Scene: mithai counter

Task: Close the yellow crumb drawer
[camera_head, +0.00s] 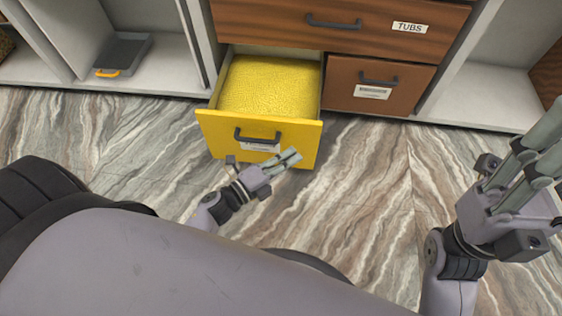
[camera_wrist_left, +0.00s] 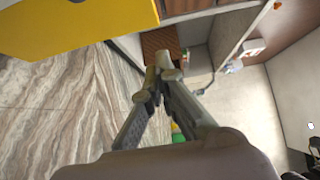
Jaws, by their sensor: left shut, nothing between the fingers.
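The yellow crumb drawer (camera_head: 225,125) is pulled out of the counter, with its yellow-lined inside showing. Its front has a dark bar handle (camera_head: 258,137) and a pale label, partly hidden. My left gripper (camera_head: 296,156) is shut and empty, close in front of the drawer's face near its lower right part. I cannot tell whether it touches the drawer. In the left wrist view the yellow drawer front (camera_wrist_left: 75,22) fills the upper left, beside the closed fingertips (camera_wrist_left: 168,66). My right gripper (camera_head: 550,140) is at the right edge, fingers apart, away from the drawer.
A brown drawer marked TUBS (camera_head: 360,25) is above, and a smaller brown drawer (camera_head: 375,88) is to the right; both are shut. A grey tray (camera_head: 125,52) with an orange handle lies in the left cubby. The marbled floor (camera_head: 375,180) is clear ahead.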

